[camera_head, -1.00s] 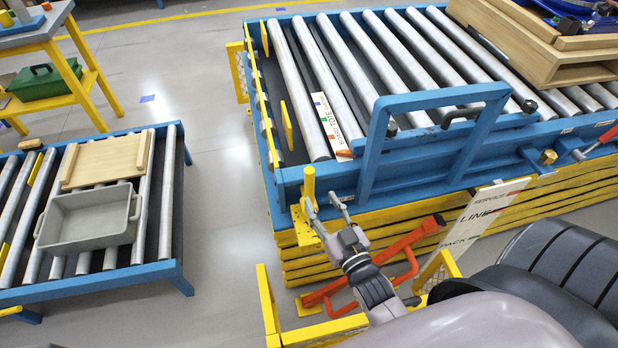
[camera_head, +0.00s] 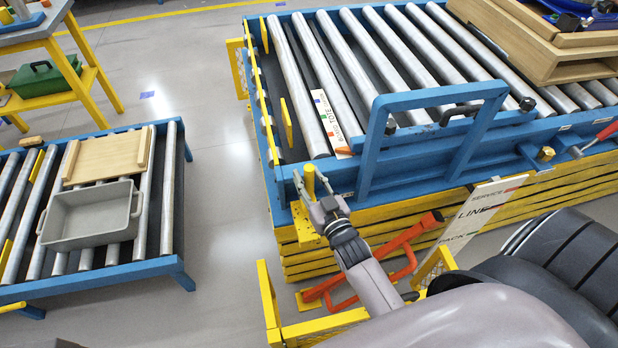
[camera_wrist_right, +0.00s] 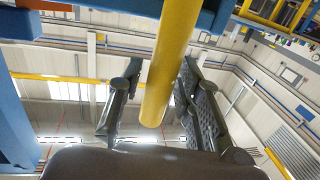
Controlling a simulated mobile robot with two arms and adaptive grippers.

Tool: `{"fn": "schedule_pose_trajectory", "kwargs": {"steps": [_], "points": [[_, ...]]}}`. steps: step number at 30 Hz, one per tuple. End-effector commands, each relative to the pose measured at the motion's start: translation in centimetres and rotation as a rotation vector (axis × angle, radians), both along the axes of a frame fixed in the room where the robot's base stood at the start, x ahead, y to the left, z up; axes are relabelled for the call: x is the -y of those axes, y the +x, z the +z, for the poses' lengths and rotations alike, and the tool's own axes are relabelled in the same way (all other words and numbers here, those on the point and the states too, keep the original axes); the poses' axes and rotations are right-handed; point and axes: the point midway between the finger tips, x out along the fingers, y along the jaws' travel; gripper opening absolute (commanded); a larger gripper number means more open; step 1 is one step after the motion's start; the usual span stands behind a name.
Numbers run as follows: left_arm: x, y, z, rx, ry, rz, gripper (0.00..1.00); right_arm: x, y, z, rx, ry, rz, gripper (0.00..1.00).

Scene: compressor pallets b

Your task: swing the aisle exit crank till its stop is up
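A yellow upright crank handle (camera_head: 309,180) stands at the near left corner of the big blue roller conveyor (camera_head: 410,178). My right gripper (camera_head: 313,186) is at this handle with its fingers spread on either side. In the right wrist view the yellow bar (camera_wrist_right: 172,60) passes between the two open dark fingers (camera_wrist_right: 160,88), with gaps showing beside it. A yellow plate (camera_head: 287,125) sticks up by the left end of the rollers; I cannot tell whether it is the crank's stop. My left gripper is not in view.
A blue guard frame (camera_head: 372,150) rises just right of the handle. An orange bar frame (camera_head: 375,262) and yellow rails (camera_head: 268,300) stand below my right arm. A low roller table with a grey bin (camera_head: 90,222) is at left, with clear floor (camera_head: 225,200) between.

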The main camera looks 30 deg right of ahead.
Motion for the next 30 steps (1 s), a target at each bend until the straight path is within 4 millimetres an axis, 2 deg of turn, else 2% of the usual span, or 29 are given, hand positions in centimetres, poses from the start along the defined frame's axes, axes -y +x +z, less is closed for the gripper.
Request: {"fn": "schedule_pose_trajectory", "kwargs": {"steps": [2, 13, 30], "points": [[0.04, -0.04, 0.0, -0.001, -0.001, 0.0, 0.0, 0.0, -0.01, 0.0, 0.0, 0.0, 0.0, 0.25], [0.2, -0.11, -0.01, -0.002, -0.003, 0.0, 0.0, -0.01, -0.02, 0.01, 0.0, 0.0, 0.0, 0.0], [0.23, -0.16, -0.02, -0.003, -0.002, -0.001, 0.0, 0.04, -0.03, 0.0, 0.001, 0.003, 0.0, 0.0]]}}
